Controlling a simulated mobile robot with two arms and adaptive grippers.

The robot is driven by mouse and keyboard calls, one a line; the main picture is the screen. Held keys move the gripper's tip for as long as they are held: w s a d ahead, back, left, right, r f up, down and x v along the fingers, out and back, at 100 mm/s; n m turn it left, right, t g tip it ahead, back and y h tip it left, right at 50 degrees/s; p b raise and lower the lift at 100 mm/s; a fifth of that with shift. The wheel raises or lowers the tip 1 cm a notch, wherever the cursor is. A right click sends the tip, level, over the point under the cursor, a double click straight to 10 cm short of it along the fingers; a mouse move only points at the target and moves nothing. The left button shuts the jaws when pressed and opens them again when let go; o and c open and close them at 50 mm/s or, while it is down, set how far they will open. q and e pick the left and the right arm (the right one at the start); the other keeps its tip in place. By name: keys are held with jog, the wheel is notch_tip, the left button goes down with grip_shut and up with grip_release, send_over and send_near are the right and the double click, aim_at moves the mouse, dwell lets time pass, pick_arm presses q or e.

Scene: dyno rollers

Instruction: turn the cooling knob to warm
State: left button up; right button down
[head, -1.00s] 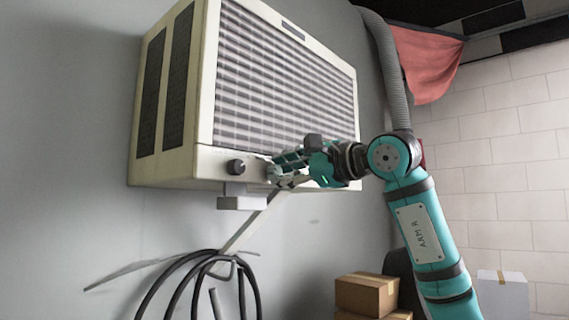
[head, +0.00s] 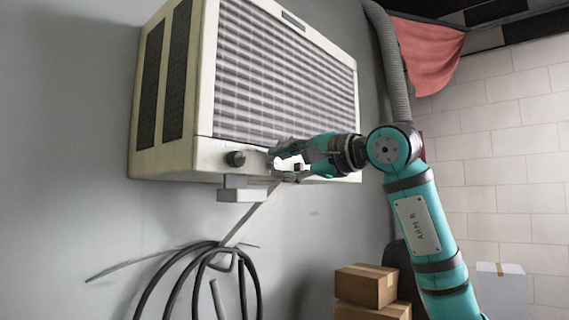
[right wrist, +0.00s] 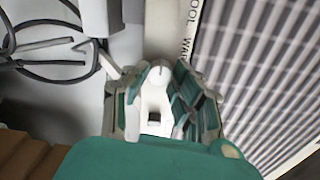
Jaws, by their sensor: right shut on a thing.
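The cream cooling unit (head: 215,160) hangs on the grey wall, with a slatted grille and a control strip below it. A dark knob (head: 236,159) sits at the left of the strip. My right gripper (head: 274,161) is at the strip just right of the dark knob. In the right wrist view, a white knob (right wrist: 158,76) with a small dark mark lies between the fingers of my right gripper (right wrist: 160,88), which is shut on it. Lettering reading "COOL" and part of "WARM" (right wrist: 188,30) shows beside it. The head view mostly hides this knob. My left gripper is not in view.
A small grey box (head: 241,194) hangs under the unit. Black cable loops (head: 205,262) hang on a wall bracket below. A grey corrugated hose (head: 392,65) and red cloth (head: 428,55) are at the right. Cardboard boxes (head: 366,287) stand low behind my right arm.

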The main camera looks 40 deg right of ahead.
jog(key=c, duration=1.1)
grip_release()
jog(key=shift+w, duration=0.1)
jog(key=shift+o, duration=0.2)
jog(key=shift+s, duration=0.2)
jog(key=s+d, duration=0.1)
jog(key=s, duration=1)
jog(key=shift+s+r, duration=0.2)
jog(key=shift+s, duration=0.1)
jog(key=shift+f, duration=0.1)
